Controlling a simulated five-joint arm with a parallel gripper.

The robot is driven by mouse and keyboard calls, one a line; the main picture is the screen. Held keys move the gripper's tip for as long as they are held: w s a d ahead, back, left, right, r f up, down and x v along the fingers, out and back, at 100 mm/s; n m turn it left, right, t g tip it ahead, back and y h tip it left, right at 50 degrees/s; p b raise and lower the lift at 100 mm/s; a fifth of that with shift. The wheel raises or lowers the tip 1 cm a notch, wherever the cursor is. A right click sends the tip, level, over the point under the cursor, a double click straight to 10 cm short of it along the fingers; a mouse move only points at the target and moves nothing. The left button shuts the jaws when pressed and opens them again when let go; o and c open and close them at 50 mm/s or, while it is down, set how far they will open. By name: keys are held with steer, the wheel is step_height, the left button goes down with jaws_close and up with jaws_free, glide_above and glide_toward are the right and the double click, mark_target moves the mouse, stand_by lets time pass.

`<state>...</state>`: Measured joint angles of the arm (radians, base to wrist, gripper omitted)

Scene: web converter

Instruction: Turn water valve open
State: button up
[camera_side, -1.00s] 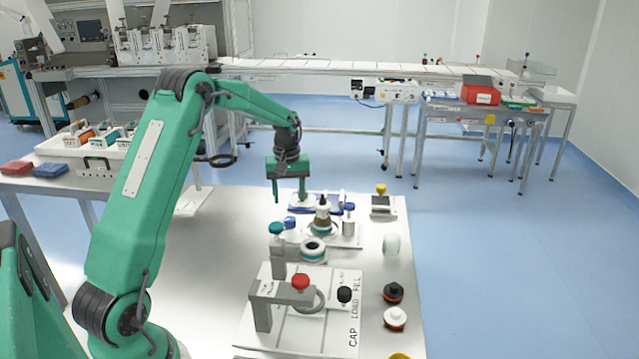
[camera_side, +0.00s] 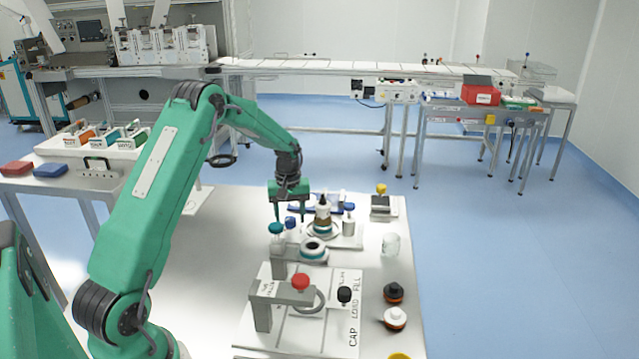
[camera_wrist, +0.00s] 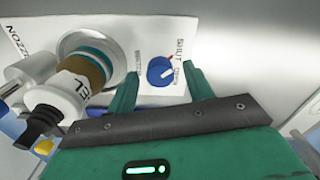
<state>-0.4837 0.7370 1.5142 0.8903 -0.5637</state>
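The valve is a round blue knob (camera_wrist: 160,72) with a red and white mark, on a white panel lettered SHUT and, less clearly, OPEN, in the wrist view. In the side view a small blue knob (camera_side: 291,222) shows below my gripper, probably the same one. My gripper (camera_wrist: 164,84) is open and empty. Its two green fingers stand on either side of the knob in the wrist picture, with a gap showing around it. In the side view my gripper (camera_side: 290,211) points down above the bench. I cannot tell whether the fingertips touch the panel.
A brown and white bottle (camera_wrist: 78,85) stands close beside the left finger; it also shows in the side view (camera_side: 323,214). A teal knob (camera_side: 276,229) on a grey post stands near the gripper. A red knob (camera_side: 300,282) sits nearer the camera. The bench's left half (camera_side: 220,260) is clear.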

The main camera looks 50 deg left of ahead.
steer(key=c, duration=0.9)
steer(key=shift+c, duration=0.2)
steer(key=shift+m, duration=0.3)
steer(key=m, duration=0.7)
steer(key=shift+m, duration=0.4)
steer(key=m, duration=0.3)
steer(key=shift+m, duration=0.3)
steer(key=shift+a+m, duration=0.1)
steer(key=shift+m, duration=1.9)
